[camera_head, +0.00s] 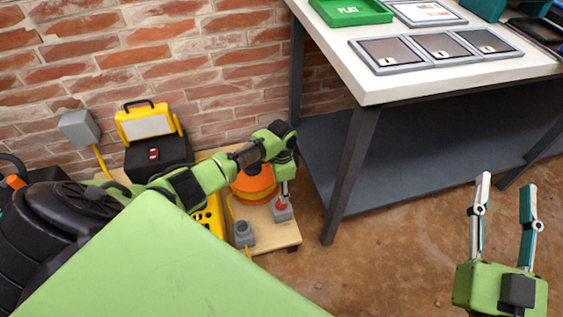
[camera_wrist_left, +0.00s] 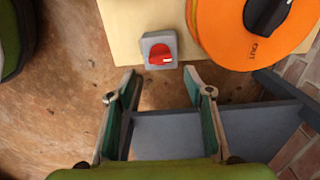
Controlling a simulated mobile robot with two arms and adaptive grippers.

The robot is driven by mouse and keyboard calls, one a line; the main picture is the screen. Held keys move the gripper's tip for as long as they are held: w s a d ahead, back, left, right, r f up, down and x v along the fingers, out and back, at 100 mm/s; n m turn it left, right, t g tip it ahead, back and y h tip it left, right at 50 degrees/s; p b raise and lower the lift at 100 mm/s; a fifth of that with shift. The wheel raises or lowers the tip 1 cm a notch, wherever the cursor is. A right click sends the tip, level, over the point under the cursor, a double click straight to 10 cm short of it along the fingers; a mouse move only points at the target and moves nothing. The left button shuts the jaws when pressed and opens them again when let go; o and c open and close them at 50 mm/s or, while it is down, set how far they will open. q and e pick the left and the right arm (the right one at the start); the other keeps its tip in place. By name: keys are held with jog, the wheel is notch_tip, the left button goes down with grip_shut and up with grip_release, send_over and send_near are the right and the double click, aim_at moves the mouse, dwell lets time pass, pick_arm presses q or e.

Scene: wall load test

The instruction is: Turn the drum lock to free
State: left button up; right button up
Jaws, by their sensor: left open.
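A red rotary knob (camera_head: 281,206) sits on a small grey box beside an orange drum (camera_head: 256,188), both on a wooden board (camera_head: 284,238). In the left wrist view the red knob (camera_wrist_left: 160,54) lies just beyond my left fingertips, centred between them. The orange drum (camera_wrist_left: 222,38) there has a black handle (camera_wrist_left: 270,14) and the word OUT. My left gripper (camera_wrist_left: 158,78) is open and empty; in the head view it hangs above the knob, partly hiding the drum. My right gripper (camera_head: 506,185) is open and empty over the floor at lower right.
A white-topped table (camera_head: 345,72) with a dark lower shelf (camera_head: 410,140) stands right of the board. A second grey box (camera_head: 243,232) with a cable, and a yellow-black lamp unit (camera_head: 150,123), are near the brick wall. The floor at lower right is clear.

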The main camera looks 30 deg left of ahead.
pick_arm(q)
notch_tip(320, 180, up, 5)
jog(key=shift+f, duration=0.15)
dwell(0.6)
